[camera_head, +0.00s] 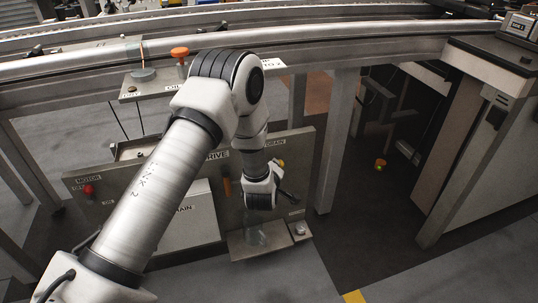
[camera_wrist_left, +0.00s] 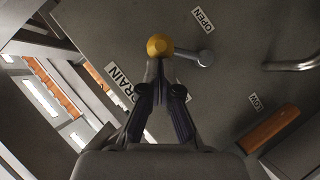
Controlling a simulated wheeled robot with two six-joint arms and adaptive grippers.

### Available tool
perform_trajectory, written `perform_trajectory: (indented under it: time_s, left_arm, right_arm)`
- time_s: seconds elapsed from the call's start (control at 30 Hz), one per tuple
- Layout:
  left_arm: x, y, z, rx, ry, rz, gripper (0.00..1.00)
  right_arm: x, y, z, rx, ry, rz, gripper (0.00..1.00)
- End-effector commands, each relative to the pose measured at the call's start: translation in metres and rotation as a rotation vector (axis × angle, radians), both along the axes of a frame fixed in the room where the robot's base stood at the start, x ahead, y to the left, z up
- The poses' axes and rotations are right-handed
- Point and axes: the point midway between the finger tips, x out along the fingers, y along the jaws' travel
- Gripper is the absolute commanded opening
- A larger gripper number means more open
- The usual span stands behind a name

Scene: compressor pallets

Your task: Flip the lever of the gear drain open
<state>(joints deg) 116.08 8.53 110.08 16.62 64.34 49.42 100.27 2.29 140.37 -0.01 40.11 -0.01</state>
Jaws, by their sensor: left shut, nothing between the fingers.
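The gear drain lever has a yellow ball knob (camera_wrist_left: 159,46) on a short silver arm (camera_wrist_left: 188,53) that ends at a pivot to the right of the knob in the left wrist view. The OPEN label (camera_wrist_left: 203,20) is above the pivot, and a DRAIN label (camera_wrist_left: 120,82) is to the lower left of the knob. In the head view the yellow knob (camera_head: 281,162) shows small beside my wrist. My left gripper (camera_wrist_left: 160,66) is shut and empty, its tips just below the knob; I cannot tell whether they touch it. My right gripper is not in view.
A curved silver handle (camera_wrist_left: 292,63) sticks out at right in the wrist view. A tray (camera_head: 240,253) lies below the panel.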

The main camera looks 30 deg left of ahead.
Motion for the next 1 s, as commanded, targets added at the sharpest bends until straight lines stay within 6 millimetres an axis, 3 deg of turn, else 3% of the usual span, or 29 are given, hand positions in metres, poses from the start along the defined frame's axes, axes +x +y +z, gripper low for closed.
perform_trajectory:
  time_s: [0.03, 0.33, 1.0]
  left_arm:
    - [0.003, -0.003, 0.008, 0.028, 0.032, -0.002, 0.00]
    - [0.015, -0.013, -0.003, 0.210, 0.246, -0.001, 0.00]
    - [0.027, -0.023, -0.024, 0.223, 0.260, 0.001, 0.00]
  right_arm:
    - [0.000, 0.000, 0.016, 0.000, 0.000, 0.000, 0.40]
    - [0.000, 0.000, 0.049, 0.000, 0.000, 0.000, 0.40]
    - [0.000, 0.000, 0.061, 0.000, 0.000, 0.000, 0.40]
